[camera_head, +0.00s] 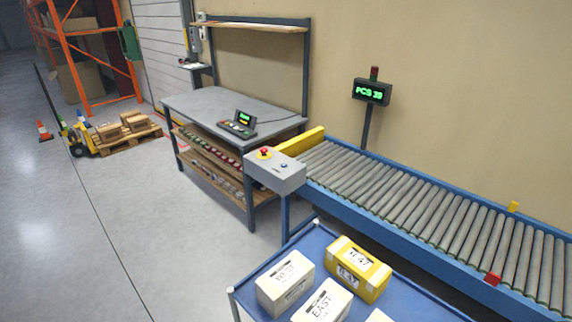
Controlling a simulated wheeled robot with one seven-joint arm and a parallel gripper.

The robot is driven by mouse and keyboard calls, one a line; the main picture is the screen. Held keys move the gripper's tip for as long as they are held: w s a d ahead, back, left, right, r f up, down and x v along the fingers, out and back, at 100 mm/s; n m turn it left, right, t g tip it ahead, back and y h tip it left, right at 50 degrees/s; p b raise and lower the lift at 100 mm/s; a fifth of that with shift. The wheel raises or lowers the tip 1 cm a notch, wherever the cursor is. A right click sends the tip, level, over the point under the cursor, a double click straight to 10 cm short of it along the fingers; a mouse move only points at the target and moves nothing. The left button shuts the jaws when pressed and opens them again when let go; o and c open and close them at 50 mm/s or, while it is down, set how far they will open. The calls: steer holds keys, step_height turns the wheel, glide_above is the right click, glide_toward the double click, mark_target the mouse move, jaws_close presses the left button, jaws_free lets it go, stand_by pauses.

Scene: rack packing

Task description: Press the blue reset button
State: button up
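The blue reset button (284,166) is a small round button on top of a grey control box (276,177). The box stands at the near-left end of the roller conveyor. A larger red button on a yellow base (265,153) sits on the same box, to the left of and behind the blue one. Nothing covers the blue button. My gripper is not in view.
A blue cart (250,273) with white and yellow labelled boxes, one yellow (357,270), stands in front of the box. The roller conveyor (420,207) runs right. A workbench (215,103) stands behind. The floor (150,220) at left is clear.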

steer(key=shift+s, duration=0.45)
